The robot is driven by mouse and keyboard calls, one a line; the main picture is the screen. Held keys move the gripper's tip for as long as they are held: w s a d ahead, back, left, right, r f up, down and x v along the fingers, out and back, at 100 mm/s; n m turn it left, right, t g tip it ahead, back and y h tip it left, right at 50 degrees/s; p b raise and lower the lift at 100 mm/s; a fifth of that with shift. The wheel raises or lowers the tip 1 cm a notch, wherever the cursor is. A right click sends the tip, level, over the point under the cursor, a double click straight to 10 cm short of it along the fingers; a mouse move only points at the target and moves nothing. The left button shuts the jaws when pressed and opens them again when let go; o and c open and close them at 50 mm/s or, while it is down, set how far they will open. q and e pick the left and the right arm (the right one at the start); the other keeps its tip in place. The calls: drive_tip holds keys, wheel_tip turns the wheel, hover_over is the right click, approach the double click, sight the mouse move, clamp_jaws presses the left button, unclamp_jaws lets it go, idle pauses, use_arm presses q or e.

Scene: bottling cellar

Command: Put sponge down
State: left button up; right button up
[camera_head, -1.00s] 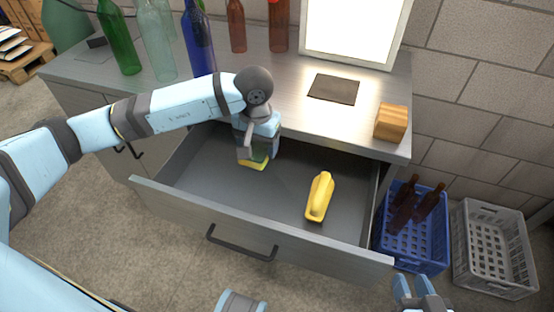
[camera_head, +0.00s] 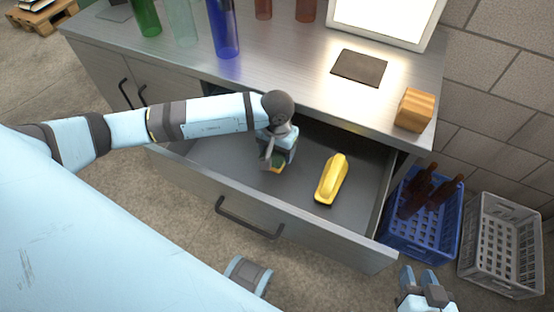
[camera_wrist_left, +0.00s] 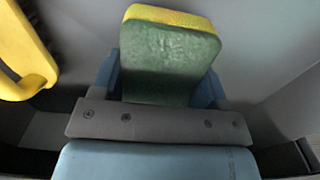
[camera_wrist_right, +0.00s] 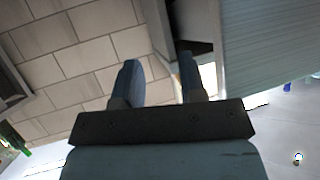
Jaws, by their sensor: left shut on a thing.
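The sponge (camera_wrist_left: 168,60) is green with a yellow layer. In the left wrist view it stands between the fingers of my left gripper (camera_wrist_left: 165,85), which is shut on it. In the head view my left gripper (camera_head: 275,160) is inside the open drawer (camera_head: 215,165), and only a small part of the sponge (camera_head: 277,170) shows below it. I cannot tell whether the sponge touches the drawer floor. My right gripper (camera_head: 419,277) is open and empty at the lower right of the head view, outside the drawer; its spread fingers show in the right wrist view (camera_wrist_right: 160,82).
A yellow object with a handle (camera_head: 332,180) lies in the drawer, right of my left gripper. Bottles (camera_head: 222,30), a dark mat (camera_head: 359,68) and a wooden block (camera_head: 415,110) are on the counter. A blue crate (camera_head: 425,235) with brown bottles and an empty grey crate (camera_head: 500,245) stand at right.

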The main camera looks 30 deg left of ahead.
sight(277, 160)
use_arm(q)
wheel_tip(277, 160, down, 4)
drive_tip(key=shift+f+b, duration=0.1)
drive_tip(key=shift+b, duration=0.25)
drive_tip(key=shift+f, duration=0.2)
drive_tip(key=shift+r, duration=0.1)
drive_tip(key=shift+f, duration=0.25)
drive_tip(key=o, duration=0.8)
drive_tip(key=shift+r, duration=0.1)
use_arm(e)
drive_tip(key=shift+a, duration=0.15)
drive_tip(key=shift+r, duration=0.15)
